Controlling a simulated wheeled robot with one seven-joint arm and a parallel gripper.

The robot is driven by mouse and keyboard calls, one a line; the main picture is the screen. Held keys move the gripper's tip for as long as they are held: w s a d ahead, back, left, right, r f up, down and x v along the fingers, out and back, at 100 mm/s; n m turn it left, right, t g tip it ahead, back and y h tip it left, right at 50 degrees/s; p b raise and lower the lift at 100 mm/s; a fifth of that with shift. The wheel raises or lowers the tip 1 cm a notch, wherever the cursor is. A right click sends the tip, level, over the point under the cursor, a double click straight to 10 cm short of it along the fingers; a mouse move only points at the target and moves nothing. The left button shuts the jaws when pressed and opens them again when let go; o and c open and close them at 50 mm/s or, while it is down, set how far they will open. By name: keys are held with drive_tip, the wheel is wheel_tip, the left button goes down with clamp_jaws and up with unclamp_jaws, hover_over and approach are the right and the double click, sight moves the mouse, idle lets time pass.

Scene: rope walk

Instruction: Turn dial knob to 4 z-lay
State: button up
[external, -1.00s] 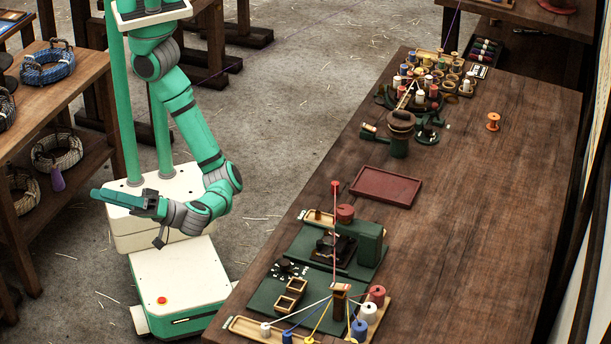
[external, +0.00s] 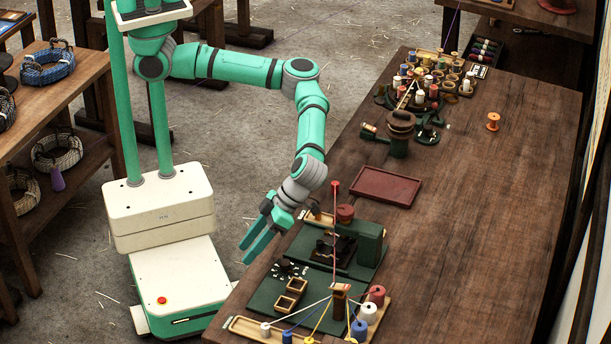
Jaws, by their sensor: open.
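The dial knob seems to be the small dark knob (external: 283,269) with pale marks around it, on the dark green plate (external: 262,299) at the table's near left edge. The marks are too small to read, so I cannot tell its setting. My gripper (external: 254,249) is open and empty. It points down at the table's left edge, above and to the left of the knob in the picture, and appears apart from it.
A green machine block (external: 369,243) and a post with coloured strands (external: 339,295) stand near the dial. Several spools, including a white one (external: 368,313), sit in front. A red tray (external: 387,186) lies farther back. The table's right side is mostly clear.

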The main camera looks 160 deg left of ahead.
sight(285, 263)
drive_tip(key=s+a+n+y, duration=0.2)
drive_tip(key=a+n+y, duration=0.15)
drive_tip(key=a, duration=1.15)
drive_tip(key=shift+m, duration=0.45)
drive_tip(key=x, duration=1)
drive_tip(key=shift+s+d+f, duration=0.15)
drive_tip(key=shift+s+d, duration=0.05)
drive_tip(key=shift+s, duration=0.05)
drive_tip(key=c, duration=1)
